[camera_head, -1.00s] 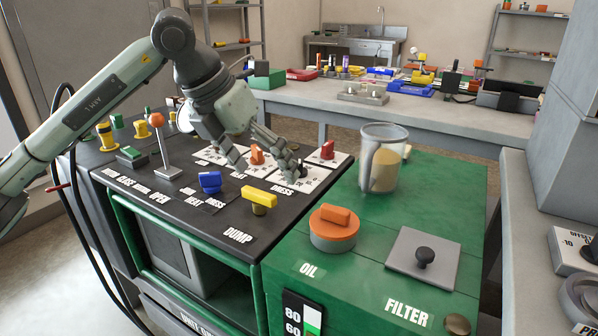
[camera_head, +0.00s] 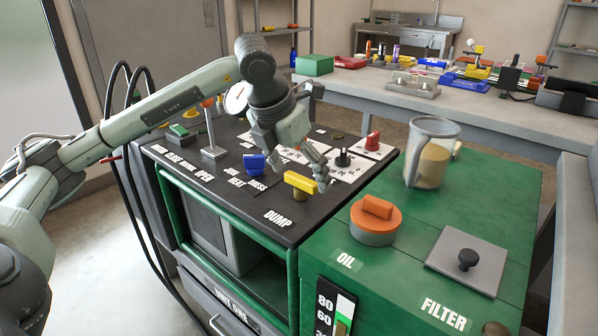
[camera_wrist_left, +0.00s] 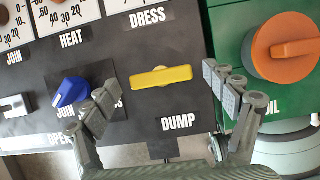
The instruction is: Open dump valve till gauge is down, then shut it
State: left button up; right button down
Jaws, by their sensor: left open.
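The yellow dump valve handle (camera_head: 300,182) stands on the black panel near its front edge, above the DUMP label. It also shows in the left wrist view (camera_wrist_left: 161,78), lying crosswise to the picture's height. My left gripper (camera_head: 310,163) is open and empty just above and behind this handle. In the left wrist view its fingers (camera_wrist_left: 165,90) are spread either side of the handle, apart from it. A round white gauge (camera_head: 236,99) is partly hidden behind my left arm, and its needle cannot be read. My right gripper is out of view.
A blue handle (camera_head: 254,163) sits left of the dump handle, and a tall lever (camera_head: 211,129) stands farther left. The orange oil cap (camera_head: 375,214) and a clear jug (camera_head: 430,150) are on the green top at right. A red knob (camera_head: 372,141) is behind.

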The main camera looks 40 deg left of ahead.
pick_arm(q)
jog(key=c, duration=1.1)
jog(key=shift+c, duration=0.2)
